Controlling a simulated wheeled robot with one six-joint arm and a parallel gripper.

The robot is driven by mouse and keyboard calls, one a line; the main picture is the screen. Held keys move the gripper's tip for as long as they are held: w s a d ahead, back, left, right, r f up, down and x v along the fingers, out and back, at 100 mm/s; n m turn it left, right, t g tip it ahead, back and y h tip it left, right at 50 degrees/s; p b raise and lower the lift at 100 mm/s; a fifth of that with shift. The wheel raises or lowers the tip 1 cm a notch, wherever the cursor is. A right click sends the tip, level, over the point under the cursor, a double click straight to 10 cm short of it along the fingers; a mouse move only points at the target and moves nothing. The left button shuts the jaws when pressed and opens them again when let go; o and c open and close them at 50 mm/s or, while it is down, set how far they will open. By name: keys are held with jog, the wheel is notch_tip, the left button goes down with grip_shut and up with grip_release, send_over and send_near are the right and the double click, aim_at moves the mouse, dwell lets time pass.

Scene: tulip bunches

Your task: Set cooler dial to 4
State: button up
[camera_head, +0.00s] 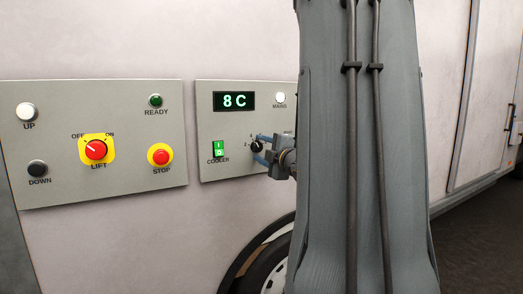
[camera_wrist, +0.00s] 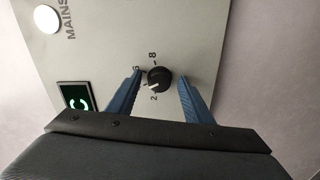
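The cooler dial (camera_head: 256,146) is a small black knob on the right grey panel. In the wrist view the dial (camera_wrist: 160,74) has a white pointer slanting to the lower left, between the 2 mark and the left finger. The marks 2, 6 and 8 show; the 4 is not clear there. The display (camera_head: 234,101) reads 8 C. My gripper (camera_wrist: 161,77) is open, its blue fingers on either side of the dial with gaps showing. In the head view my gripper (camera_head: 264,149) is at the dial, partly hidden behind my arm.
A green cooler switch (camera_head: 218,150) sits left of the dial, and a white mains lamp (camera_head: 280,98) above it. The left panel (camera_head: 60,192) holds the lift knob (camera_head: 95,150), a red stop button (camera_head: 160,156) and lamps. A wheel (camera_head: 274,275) is below.

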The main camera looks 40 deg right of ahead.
jog(key=v, duration=0.7)
jog(key=shift+s, duration=0.4)
dwell(0.3)
jog(key=a+f+m+g+y+p, duration=0.1)
jog(key=a+f+m+g+p, duration=0.3)
jog(key=a+f+m+g, duration=0.8)
jog(key=s+a+f+g+y+p, duration=0.1)
jog(key=s+a+f, duration=0.3)
jog(key=s+a, duration=0.4)
jog(key=s+a+f+m+g+y+p, duration=0.1)
jog(key=s+a+f+g+y+p, duration=0.1)
jog(key=s+a, duration=0.7)
jog(key=a+f+g, duration=0.1)
jog(key=a+g, duration=0.1)
jog(key=a, duration=0.5)
jog(key=shift+s+a+f+m, duration=0.2)
jog(key=shift+a+f+m, duration=0.1)
jog(key=shift+a+f, duration=0.1)
